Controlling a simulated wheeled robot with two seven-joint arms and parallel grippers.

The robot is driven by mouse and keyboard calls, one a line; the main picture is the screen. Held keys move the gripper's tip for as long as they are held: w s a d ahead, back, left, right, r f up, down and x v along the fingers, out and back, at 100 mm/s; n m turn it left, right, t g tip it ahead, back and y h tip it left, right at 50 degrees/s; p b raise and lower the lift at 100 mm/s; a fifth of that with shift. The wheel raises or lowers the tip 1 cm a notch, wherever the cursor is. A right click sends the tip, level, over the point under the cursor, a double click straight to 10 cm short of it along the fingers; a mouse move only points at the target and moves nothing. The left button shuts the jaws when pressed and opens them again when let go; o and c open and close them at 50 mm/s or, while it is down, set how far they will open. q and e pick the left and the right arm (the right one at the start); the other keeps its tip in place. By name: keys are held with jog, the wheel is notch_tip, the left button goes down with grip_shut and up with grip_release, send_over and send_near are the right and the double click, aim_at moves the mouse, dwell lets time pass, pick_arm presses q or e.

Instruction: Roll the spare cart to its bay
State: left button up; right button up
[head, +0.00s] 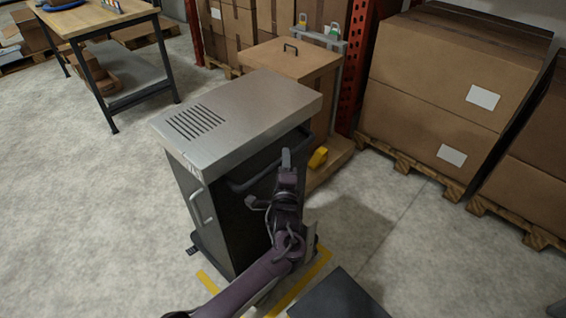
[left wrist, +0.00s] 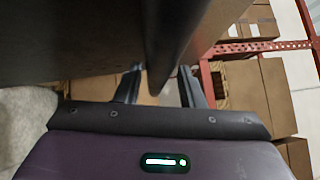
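The cart (head: 235,110) is a tall dark cabinet with a slotted metal top, standing upright on the floor in the middle of the head view. A dark push bar (head: 262,172) runs along its right side, and a pale handle is on its front left. My left gripper (head: 287,160) is at the bar's near end. In the left wrist view the dark bar (left wrist: 168,35) runs between my two fingers (left wrist: 160,85), which stand apart with a gap showing; contact is unclear. Yellow floor lines (head: 303,283) lie by the cart's base, partly hidden by my arm. My right gripper is not in view.
A pallet with a box (head: 290,58) stands close behind the cart, with a yellow object (head: 318,157) beside it. Large boxes (head: 440,80) on pallets fill the right. A workbench (head: 105,25) stands at back left. The floor at left is clear.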

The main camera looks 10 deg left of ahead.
pick_arm(q)
jog(key=shift+o, duration=0.3)
jog(key=shift+a, duration=0.15)
jog(key=shift+s, duration=0.1)
jog(key=s+d+f, duration=0.1)
jog(key=s, duration=0.6)
jog(key=shift+s, duration=0.2)
